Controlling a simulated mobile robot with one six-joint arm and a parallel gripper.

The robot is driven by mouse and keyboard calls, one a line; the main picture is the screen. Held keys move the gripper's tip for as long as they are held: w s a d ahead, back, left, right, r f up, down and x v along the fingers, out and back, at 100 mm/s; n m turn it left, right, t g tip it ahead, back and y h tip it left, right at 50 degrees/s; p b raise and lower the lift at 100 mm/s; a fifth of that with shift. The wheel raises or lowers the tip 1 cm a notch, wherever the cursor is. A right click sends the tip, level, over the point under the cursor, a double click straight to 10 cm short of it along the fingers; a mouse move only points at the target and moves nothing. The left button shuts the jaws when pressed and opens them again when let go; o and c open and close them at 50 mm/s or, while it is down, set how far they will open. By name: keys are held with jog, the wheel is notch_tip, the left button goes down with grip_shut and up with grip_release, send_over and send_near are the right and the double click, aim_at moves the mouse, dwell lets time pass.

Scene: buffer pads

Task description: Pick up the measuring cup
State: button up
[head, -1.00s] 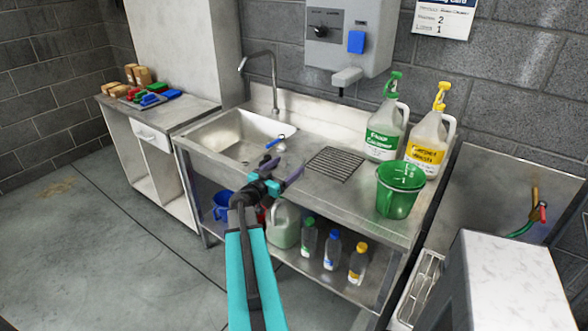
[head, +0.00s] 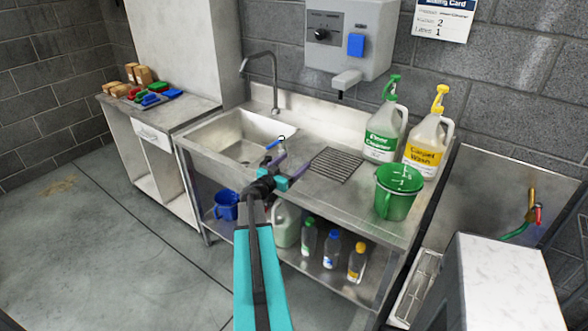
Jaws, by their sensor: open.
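The green measuring cup (head: 398,196), with pale marks on its side, stands upright on the right part of the steel counter. My gripper (head: 291,163) is left of it, over the counter near the sink's right edge, with a clear gap between them. Its purple fingers are spread and hold nothing that I can see. A blue mug-like vessel (head: 226,206) stands on the shelf below the sink, at the left.
A wire rack (head: 334,165) lies between gripper and cup. A small blue item (head: 273,144) shows at the sink (head: 215,140). Several small bottles stand below.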

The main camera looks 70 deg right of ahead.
jog(key=shift+s+d, duration=0.15)
jog(key=shift+d, duration=0.3)
jog(key=c, duration=1.1)
